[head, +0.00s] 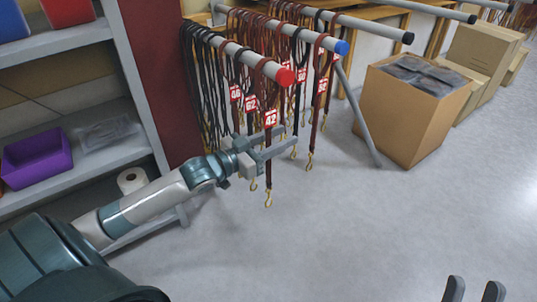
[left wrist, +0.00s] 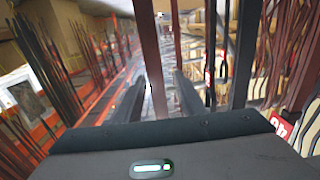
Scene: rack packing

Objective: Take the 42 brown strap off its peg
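The brown strap 42 (head: 268,165) hangs from the red-tipped peg (head: 240,52), with its red-and-white 42 tag (head: 271,119) below the peg and a brass hook at its lower end. My left gripper (head: 287,135) is level with the strap just below the tag, its two fingers apart. In the left wrist view a brown strap (left wrist: 150,50) runs down between the open fingers (left wrist: 161,80); whether they touch it I cannot tell. A red-and-white tag (left wrist: 283,124) shows at the right there. My right gripper (head: 473,288) is open and empty at the bottom right.
Black straps (head: 197,85) and other tagged straps hang close behind. A blue-tipped peg (head: 341,47) and dark-tipped pegs stand further right. A cardboard box (head: 395,115) stands on the floor at right. A shelf unit with a purple bin (head: 38,158) is at left. The foreground floor is clear.

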